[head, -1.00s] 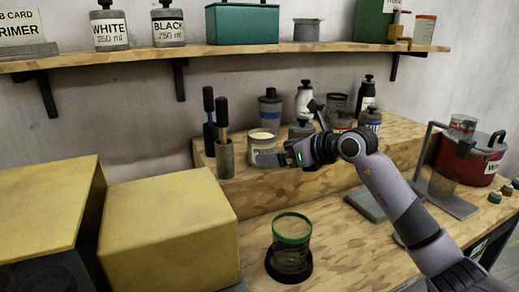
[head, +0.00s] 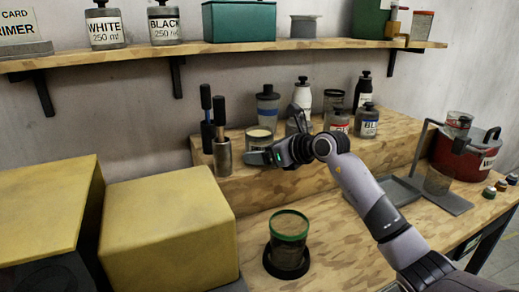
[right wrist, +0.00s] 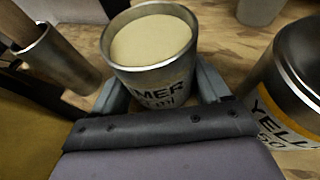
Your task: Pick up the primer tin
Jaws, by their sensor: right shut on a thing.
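The primer tin (head: 259,135) is a small metal tin with cream contents and a black-lettered label. It stands upright at the front of the raised wooden step. In the right wrist view the tin (right wrist: 152,62) sits between my fingers, with "MER" readable on it. My right gripper (head: 257,155) is shut on the tin, coming in from the right, and hides its lower part in the head view. I cannot tell whether the tin's base touches the step. My left gripper is not in view.
A metal brush holder (head: 222,157) stands close left of the tin. A yellow-labelled bottle (right wrist: 292,85) is close on its right in the wrist view. Several bottles stand behind. A green-rimmed cup (head: 289,238) is below in front, and a yellow box (head: 167,232) lies left.

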